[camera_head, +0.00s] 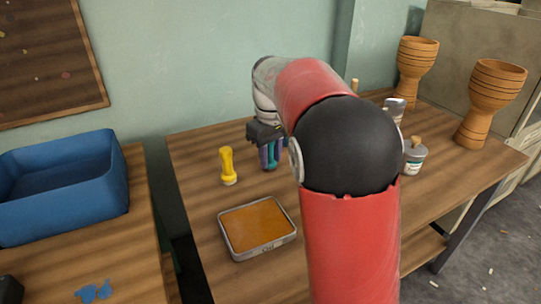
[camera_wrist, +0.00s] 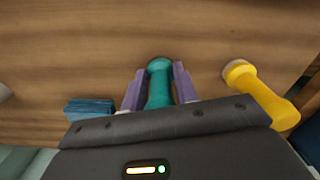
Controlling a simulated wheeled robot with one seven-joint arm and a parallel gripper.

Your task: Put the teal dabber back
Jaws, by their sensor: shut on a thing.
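The teal dabber (camera_wrist: 159,84) is between the two purple fingers of my gripper (camera_wrist: 160,70) in the wrist view. My gripper is shut on it. In the head view, my gripper (camera_head: 268,150) is over the back left of the workbench, and a little of the teal dabber (camera_head: 271,160) shows between the fingers. The dabber looks roughly upright, its lower end near the bench top; I cannot tell whether it touches. A yellow dabber (camera_head: 228,166) stands just left of my gripper. It also shows at the right in the wrist view (camera_wrist: 257,90).
A metal tray with an orange-brown fill (camera_head: 257,227) lies at the bench front. A grey tin (camera_head: 413,160) and two wooden goblet drums (camera_head: 489,105) (camera_head: 413,72) stand right. A blue bin (camera_head: 62,190) and blue scraps (camera_head: 93,291) are on the left table. A blue block (camera_wrist: 90,109) shows in the wrist view.

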